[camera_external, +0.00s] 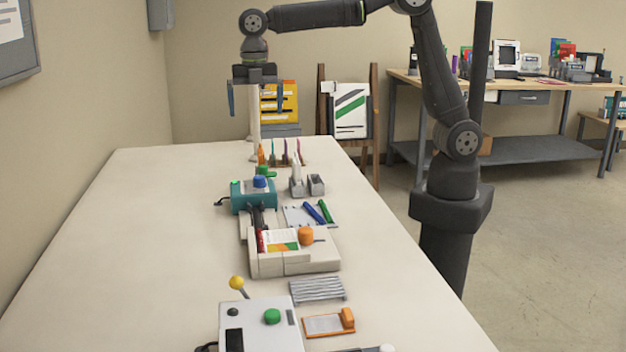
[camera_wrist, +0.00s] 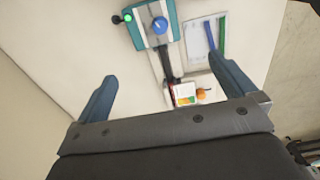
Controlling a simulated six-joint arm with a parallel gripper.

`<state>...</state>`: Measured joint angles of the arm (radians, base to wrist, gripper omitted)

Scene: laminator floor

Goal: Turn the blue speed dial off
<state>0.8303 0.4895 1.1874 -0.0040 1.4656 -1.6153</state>
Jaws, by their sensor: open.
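The blue speed dial (camera_external: 259,182) sits on top of a teal box (camera_external: 240,197) in the middle of the table. In the wrist view the blue dial (camera_wrist: 160,25) shows near the top, on a grey plate of the teal box (camera_wrist: 134,36), with a pale mark on its face. My gripper (camera_external: 256,98) is open and empty, high above the far end of the table, beyond the dial and well apart from it. In the wrist view its two blue fingers (camera_wrist: 165,80) are spread wide with nothing between them. The dial's exact setting is too small to tell.
A cream laminator with an orange knob (camera_external: 306,236) is nearer the camera. Pens on a pad (camera_external: 309,214), grey holders (camera_external: 298,187) and upright coloured tools (camera_external: 285,155) stand close by. The table's left side (camera_external: 130,240) is clear.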

